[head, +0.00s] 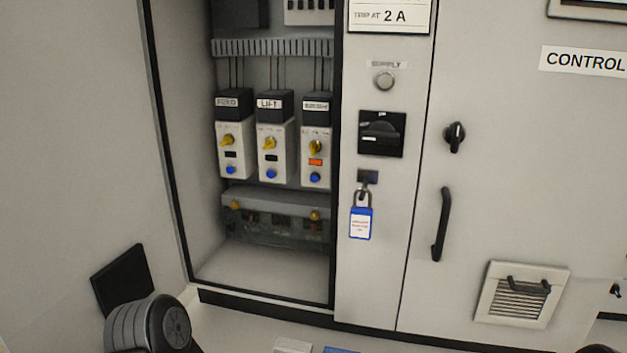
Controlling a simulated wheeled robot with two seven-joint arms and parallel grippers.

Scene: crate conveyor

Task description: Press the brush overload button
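The brush overload unit (316,158) is the rightmost of three white overload units inside the open cabinet. Its label is small but reads like BRUSH. It has a yellow knob (316,147), an orange window (316,162) and a round blue button (315,177) below. The feed unit (231,152) and lift unit (271,154) to its left have dark windows and blue buttons too. I cannot make out either gripper's fingers. Nothing covers the brush unit's front.
The cabinet's right post carries a black rotary switch (381,134) and a blue padlock (360,222). A closed door with a black handle (441,225) stands further right. A ribbed grey cylinder (138,323) and a black plate (122,279) show at lower left. The space before the units looks clear.

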